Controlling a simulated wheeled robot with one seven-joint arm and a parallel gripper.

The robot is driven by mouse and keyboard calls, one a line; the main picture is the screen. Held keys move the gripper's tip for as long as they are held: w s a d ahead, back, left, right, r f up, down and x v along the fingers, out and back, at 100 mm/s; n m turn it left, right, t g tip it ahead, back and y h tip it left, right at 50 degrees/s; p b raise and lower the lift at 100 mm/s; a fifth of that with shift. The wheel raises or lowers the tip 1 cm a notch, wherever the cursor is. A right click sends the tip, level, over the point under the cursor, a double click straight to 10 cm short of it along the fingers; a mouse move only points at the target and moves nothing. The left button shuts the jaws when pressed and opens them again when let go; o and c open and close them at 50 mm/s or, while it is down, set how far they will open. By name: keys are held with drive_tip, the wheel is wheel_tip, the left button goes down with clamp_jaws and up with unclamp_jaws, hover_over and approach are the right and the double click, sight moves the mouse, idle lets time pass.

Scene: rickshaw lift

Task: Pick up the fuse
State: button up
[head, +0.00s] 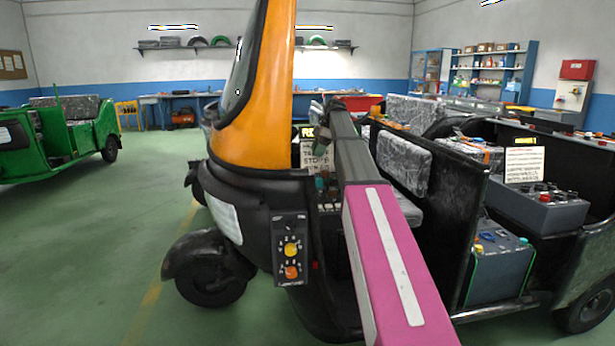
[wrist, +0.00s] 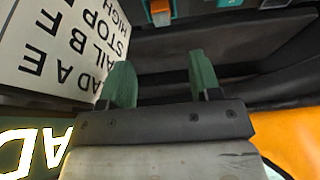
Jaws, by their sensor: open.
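My gripper (wrist: 163,80) is open and empty, its two green fingers apart in the wrist view. In the head view my arm reaches into the rickshaw's cab and largely hides what lies behind it. A small orange block (wrist: 160,11) in a grey holder shows at the top of the wrist view, beyond the fingertips. Teal pieces (wrist: 227,3) sit at the top edge to its right. I cannot tell for sure which of these is the fuse. Nothing lies between the fingers.
A white sign with black letters (wrist: 60,45) stands close left of the fingers. The orange and black rickshaw (head: 262,100) surrounds the gripper. A box with yellow and orange knobs (head: 291,250) is on its front. A green vehicle (head: 60,135) stands left; the floor between is clear.

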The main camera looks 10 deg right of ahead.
sight(309, 173)
drive_tip(key=x, duration=1)
drive_tip(key=shift+s+d+f, duration=0.1)
drive_tip(key=shift+s, duration=0.05)
drive_tip(key=c, duration=1)
